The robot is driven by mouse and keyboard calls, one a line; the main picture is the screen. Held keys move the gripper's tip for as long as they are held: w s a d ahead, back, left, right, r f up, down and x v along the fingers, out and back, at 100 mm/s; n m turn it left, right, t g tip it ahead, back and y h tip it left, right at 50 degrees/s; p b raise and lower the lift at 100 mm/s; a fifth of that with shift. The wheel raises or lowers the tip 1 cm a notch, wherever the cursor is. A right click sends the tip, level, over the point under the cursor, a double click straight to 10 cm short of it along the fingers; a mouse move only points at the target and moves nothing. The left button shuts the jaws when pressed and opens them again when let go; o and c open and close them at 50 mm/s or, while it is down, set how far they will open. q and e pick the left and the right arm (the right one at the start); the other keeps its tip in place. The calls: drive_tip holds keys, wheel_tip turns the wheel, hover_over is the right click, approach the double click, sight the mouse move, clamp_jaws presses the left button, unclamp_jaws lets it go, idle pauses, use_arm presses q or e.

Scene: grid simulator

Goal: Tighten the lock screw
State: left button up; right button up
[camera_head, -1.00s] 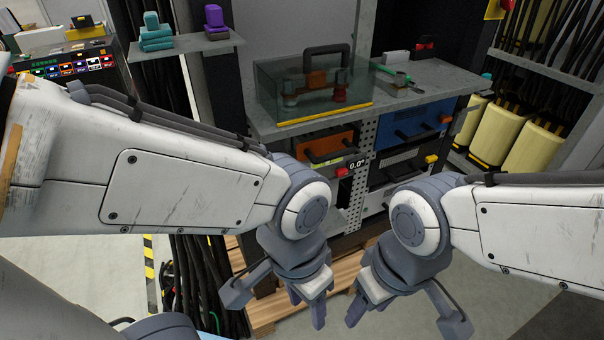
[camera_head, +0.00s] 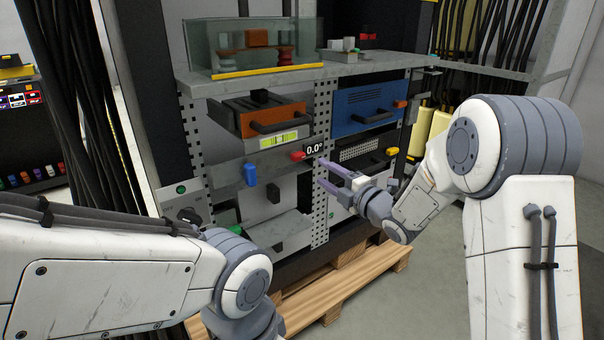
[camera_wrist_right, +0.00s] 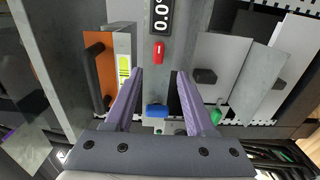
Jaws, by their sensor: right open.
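A small red knob (camera_head: 298,156) sits beside the black 0.0° display (camera_head: 314,148) on the rack front. It also shows in the right wrist view (camera_wrist_right: 158,50), just beyond the fingertips. A blue knob (camera_head: 250,174) and a green knob (camera_head: 232,231) sit lower left; which knob is the lock screw is not marked. My right gripper (camera_head: 328,178) is open and empty, in front of the perforated post, right of and below the red knob. In the right wrist view its purple fingers (camera_wrist_right: 160,73) are apart, with the blue knob (camera_wrist_right: 156,110) showing between them. My left gripper's fingers are out of frame.
An orange drawer unit (camera_head: 270,118) with a yellow level vial (camera_head: 279,139) sits above the knobs; a blue drawer (camera_head: 366,108) is to the right. A glass box (camera_head: 222,50) stands on the grey top. A wooden pallet (camera_head: 340,290) lies beneath.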

sight(300, 158)
drive_tip(key=x, duration=1)
drive_tip(key=shift+w+a+r, duration=0.1)
drive_tip(key=shift+w+r, duration=0.05)
clamp_jaws()
